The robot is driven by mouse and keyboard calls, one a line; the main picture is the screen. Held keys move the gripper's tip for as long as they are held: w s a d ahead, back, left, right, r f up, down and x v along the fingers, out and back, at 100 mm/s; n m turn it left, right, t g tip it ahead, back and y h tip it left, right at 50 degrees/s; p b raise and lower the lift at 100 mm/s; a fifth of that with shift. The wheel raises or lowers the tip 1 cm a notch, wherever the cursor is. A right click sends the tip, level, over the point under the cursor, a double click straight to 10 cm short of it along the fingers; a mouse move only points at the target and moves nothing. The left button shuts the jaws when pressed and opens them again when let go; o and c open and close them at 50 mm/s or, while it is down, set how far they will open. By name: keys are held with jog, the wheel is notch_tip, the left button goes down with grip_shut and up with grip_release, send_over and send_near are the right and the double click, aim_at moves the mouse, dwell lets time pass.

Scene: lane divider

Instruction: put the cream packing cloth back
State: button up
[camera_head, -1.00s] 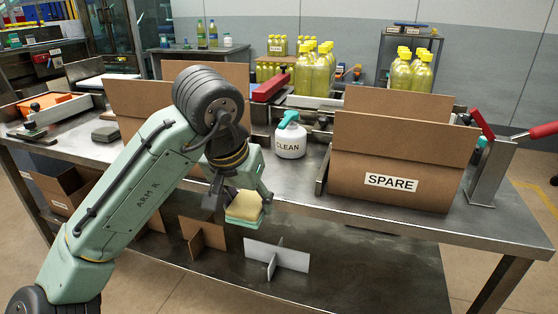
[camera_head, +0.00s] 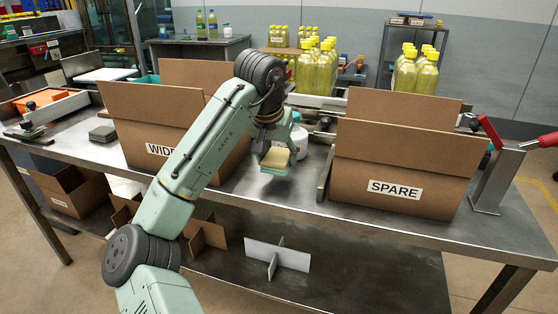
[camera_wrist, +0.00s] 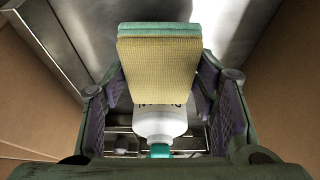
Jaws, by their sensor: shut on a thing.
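My gripper (camera_head: 273,150) is shut on a small block-like folded cream cloth (camera_head: 276,161) with a green layer along one side. In the wrist view the cream cloth (camera_wrist: 158,65) sits between both fingers. It is held in the air above the steel table (camera_head: 300,195), between the WIDE carton and the SPARE carton (camera_head: 395,165). The white CLEAN bottle (camera_head: 299,142) stands just behind it, partly hidden by my gripper; it also shows in the wrist view (camera_wrist: 160,123).
The open WIDE carton (camera_head: 130,110) stands left, partly hidden by my arm. A grey pad (camera_head: 103,134) and an orange tray (camera_head: 38,101) lie further left. A red-handled clamp (camera_head: 500,165) stands right. Cardboard dividers (camera_head: 277,256) lie on the lower shelf.

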aim_at(278, 155)
jog(key=shift+w+d, duration=0.1)
jog(key=shift+w, duration=0.25)
jog(key=p+x, duration=0.1)
jog(key=x, duration=0.1)
jog(key=shift+f, duration=0.85)
jog(key=shift+f, duration=0.1)
jog(key=o, duration=1.1)
jog(key=shift+o, duration=0.2)
jog(key=b+v, duration=0.1)
jog(key=v, duration=1.1)
